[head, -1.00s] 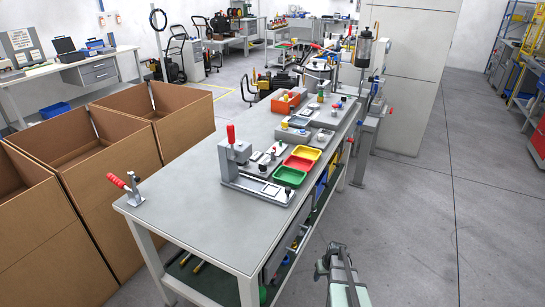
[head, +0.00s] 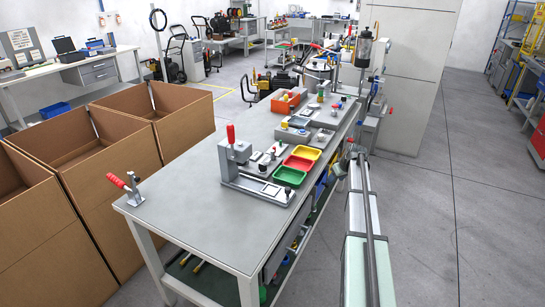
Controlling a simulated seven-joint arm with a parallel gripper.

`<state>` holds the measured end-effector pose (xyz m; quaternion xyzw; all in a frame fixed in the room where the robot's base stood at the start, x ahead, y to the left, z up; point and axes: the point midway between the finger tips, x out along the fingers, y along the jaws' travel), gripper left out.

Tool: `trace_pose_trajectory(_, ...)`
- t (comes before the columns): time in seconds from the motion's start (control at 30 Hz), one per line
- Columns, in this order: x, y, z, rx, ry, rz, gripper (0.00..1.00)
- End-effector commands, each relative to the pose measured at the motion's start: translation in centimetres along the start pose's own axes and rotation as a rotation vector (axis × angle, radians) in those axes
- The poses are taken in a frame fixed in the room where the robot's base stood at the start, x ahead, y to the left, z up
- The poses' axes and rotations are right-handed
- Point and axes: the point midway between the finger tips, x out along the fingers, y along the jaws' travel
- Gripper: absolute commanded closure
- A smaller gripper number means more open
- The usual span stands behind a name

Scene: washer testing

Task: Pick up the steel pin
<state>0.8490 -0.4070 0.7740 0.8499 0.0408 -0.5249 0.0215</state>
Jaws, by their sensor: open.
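I cannot pick out the steel pin for sure; the small metal parts on the workbench (head: 185,190) are too small to tell apart. Several small parts lie around the grey fixture with a red handle (head: 240,160) and the small grey trays behind it. My gripper (head: 352,152) is at the far end of my arm, beside the right edge of the bench. It is open, and I see nothing held in it. Its fingertips are small and partly lost against the bench edge and the equipment behind.
A green tray (head: 289,177), a red tray (head: 298,164) and a yellow tray (head: 307,152) sit near the bench's right edge. An orange bin (head: 288,102) stands farther back. A red-handled clamp (head: 128,188) is at the front left corner. The front of the bench top is clear.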

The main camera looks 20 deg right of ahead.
Motion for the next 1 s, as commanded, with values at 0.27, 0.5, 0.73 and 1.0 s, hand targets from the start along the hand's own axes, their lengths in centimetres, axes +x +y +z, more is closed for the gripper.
trace_pose_trajectory(0.27, -6.6, -4.3, -11.8, -0.174, 0.011, -0.068, 0.49)
trace_pose_trajectory(0.5, -11.2, -14.0, -19.8, -0.375, -0.038, -0.162, 0.49)
trace_pose_trajectory(0.73, -13.2, -18.8, -22.4, -0.465, -0.069, -0.205, 0.49)
trace_pose_trajectory(1.0, -11.8, -19.7, -22.4, -0.474, -0.073, -0.211, 0.49)
